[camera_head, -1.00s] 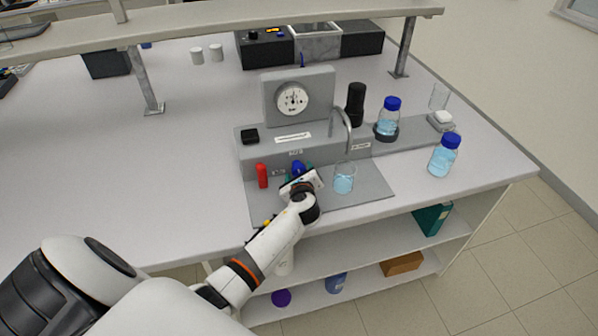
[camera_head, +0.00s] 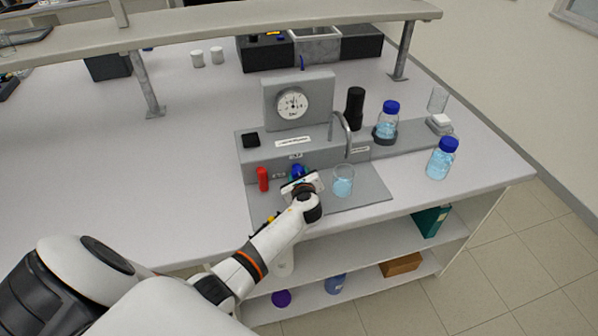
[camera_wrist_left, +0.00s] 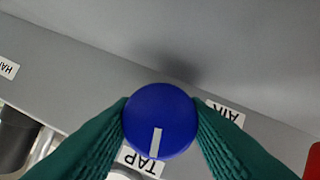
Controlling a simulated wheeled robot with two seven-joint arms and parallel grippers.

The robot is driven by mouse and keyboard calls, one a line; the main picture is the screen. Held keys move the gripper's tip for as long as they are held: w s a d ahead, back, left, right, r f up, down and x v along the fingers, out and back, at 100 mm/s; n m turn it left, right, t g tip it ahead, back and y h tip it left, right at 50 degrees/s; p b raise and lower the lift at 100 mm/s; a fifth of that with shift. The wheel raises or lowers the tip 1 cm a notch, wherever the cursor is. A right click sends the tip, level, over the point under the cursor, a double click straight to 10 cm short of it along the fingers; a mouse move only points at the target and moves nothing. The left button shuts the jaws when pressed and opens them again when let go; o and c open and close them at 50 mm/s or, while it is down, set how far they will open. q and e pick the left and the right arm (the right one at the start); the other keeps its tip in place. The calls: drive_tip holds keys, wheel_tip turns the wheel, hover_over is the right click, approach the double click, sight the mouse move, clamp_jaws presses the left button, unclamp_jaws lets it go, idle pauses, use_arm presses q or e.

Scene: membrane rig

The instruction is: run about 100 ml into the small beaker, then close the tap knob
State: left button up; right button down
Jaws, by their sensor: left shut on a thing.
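The blue tap knob (camera_wrist_left: 159,121) has a white pointer line and sits between the green fingers of my left gripper (camera_wrist_left: 160,125) in the left wrist view. The fingers touch it on both sides, and a "TAP" label (camera_wrist_left: 142,161) is beside it. In the head view the knob (camera_head: 297,170) is partly hidden by my left gripper (camera_head: 298,178). The small beaker (camera_head: 343,181) stands on the grey plate under the curved spout (camera_head: 346,130) and holds pale blue liquid. Its graduations are too small to read. My right gripper is not in view.
A red handle (camera_head: 262,179) is left of the knob on the grey rig. A round gauge (camera_head: 292,104) stands above. Blue-capped bottles (camera_head: 441,160) (camera_head: 386,120) and a black cylinder (camera_head: 354,107) are to the right.

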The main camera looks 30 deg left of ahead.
use_arm(q)
drive_tip(key=shift+r+m+p, duration=0.3)
drive_tip(key=shift+m+p, duration=0.1)
drive_tip(key=shift+p, duration=0.05)
drive_tip(key=shift+f+m+g+y+p, duration=0.3)
drive_tip(key=shift+m+g+y+p, duration=0.1)
drive_tip(key=shift+m+g, duration=0.1)
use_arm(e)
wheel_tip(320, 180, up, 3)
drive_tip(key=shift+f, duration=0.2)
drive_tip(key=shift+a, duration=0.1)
use_arm(q)
drive_tip(key=o, duration=1)
drive_tip(key=shift+d, duration=0.1)
drive_tip(key=v, duration=1.2)
drive_tip(key=shift+b, duration=0.3)
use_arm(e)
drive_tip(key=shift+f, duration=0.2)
use_arm(q)
drive_tip(key=shift+w, duration=0.1)
